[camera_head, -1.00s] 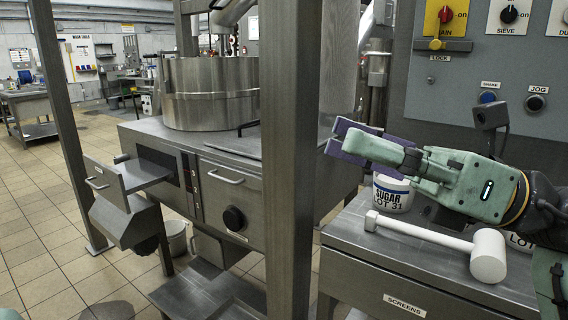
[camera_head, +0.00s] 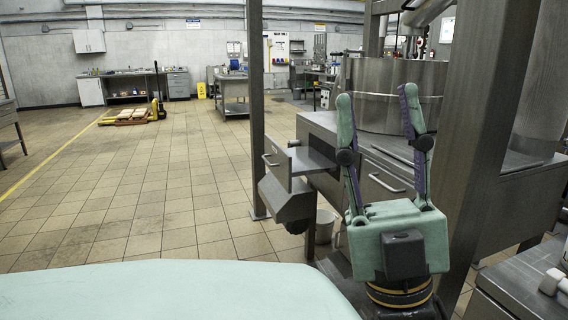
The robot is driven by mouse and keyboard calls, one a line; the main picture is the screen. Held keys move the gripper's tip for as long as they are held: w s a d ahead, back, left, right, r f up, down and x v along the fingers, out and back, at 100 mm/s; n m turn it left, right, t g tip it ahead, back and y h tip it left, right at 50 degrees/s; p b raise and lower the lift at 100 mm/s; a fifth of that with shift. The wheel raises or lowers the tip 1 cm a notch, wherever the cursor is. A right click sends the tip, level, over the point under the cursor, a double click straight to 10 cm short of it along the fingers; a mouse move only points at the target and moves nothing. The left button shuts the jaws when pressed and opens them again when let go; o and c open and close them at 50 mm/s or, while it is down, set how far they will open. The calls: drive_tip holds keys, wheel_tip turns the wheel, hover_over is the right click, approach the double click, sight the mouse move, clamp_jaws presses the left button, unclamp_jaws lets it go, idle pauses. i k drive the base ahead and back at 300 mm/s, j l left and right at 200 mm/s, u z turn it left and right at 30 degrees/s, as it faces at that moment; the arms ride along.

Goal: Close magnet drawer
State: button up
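The metal drawer (camera_head: 277,163) at the left end of the mixer housing (camera_head: 318,125) is pulled out and stands open. Its front panel with a bar handle (camera_head: 269,160) faces left. I cannot read a label on it. My gripper (camera_head: 378,92) is open and empty, with two pale green fingers with purple pads pointing up in the picture. It shows in front of the housing, to the right of the drawer, apart from the handle in the picture. Its left finger hides part of the housing near the drawer's opening.
A grey post (camera_head: 257,100) stands just behind and left of the drawer. A thicker post (camera_head: 483,150) stands to the right of my gripper. A grey chute (camera_head: 287,200) hangs below the drawer. The tiled floor (camera_head: 150,205) at left is open.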

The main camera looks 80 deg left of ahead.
sight(285, 164)
drive_tip(key=i+l+u, duration=0.45)
drive_tip(key=l, duration=0.3)
drive_tip(key=i+u, duration=0.1)
drive_tip(key=u, duration=2.1)
drive_tip(key=i+j, duration=0.2)
drive_tip(key=i, duration=0.15)
drive_tip(key=i+j+z, duration=0.1)
drive_tip(key=i+j, duration=0.15)
drive_tip(key=i, duration=0.1)
